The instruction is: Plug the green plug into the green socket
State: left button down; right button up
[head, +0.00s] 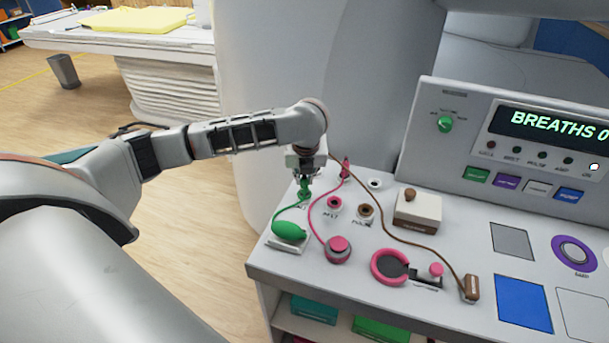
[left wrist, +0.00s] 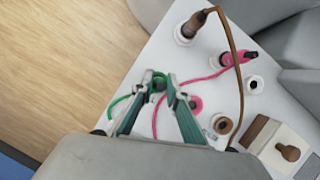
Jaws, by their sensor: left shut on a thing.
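My left gripper (head: 306,165) points down at the back left of the console top, shut on the green plug (head: 304,190). In the left wrist view the plug (left wrist: 158,78) shows between the two fingertips. A green cable runs from it to a green bulb (head: 289,230) on a pale base. The green socket cannot be made out; the plug and gripper cover the spot at the left end of the socket row. I cannot tell whether the plug's tip is inside a socket. My right gripper is not in view.
A pink socket (head: 334,204) and a brown socket (head: 366,211) lie right of the plug. Behind stand a pink plug (head: 345,168), a dark-holed socket (head: 374,184) and a brown plug (left wrist: 194,24). Their cables cross the top. A white box (head: 417,210) with a brown knob stands right.

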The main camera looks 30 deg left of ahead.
pick_arm(q)
jog(key=shift+f, duration=0.1)
jog(key=c, duration=1.9)
grip_release()
jog(key=v, duration=1.2)
